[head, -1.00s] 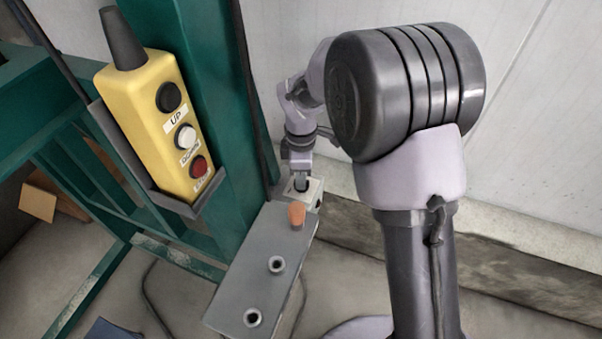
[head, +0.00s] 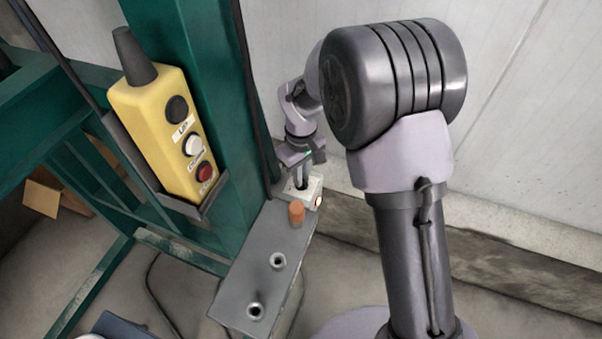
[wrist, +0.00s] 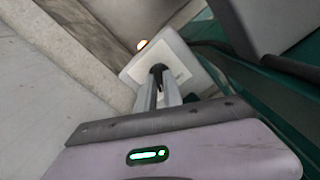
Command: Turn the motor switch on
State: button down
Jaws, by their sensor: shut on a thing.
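The motor switch is a white box (head: 314,187) at the far end of a grey bench. In the wrist view its pale square plate (wrist: 186,56) carries a small black knob (wrist: 157,69). A small lamp (head: 318,201) on the box's side glows orange; it also shows in the wrist view (wrist: 142,44). My gripper (head: 301,187) points down at the switch. In the wrist view its two fingers (wrist: 158,82) are shut on the knob, which they partly hide.
An orange-brown cylinder (head: 296,212) stands on the grey bench (head: 240,292) close to the switch, with two metal fittings nearer. A yellow pendant with buttons (head: 150,137) hangs on the green frame (head: 200,60) at left. A wall is behind.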

jog(key=shift+m, duration=0.5)
dwell(0.3)
jog(key=c, duration=1.5)
grip_release()
jog(key=shift+r, duration=0.1)
notch_tip(320, 180, up, 17)
jog(key=p, duration=0.6)
jog(key=shift+r, duration=0.15)
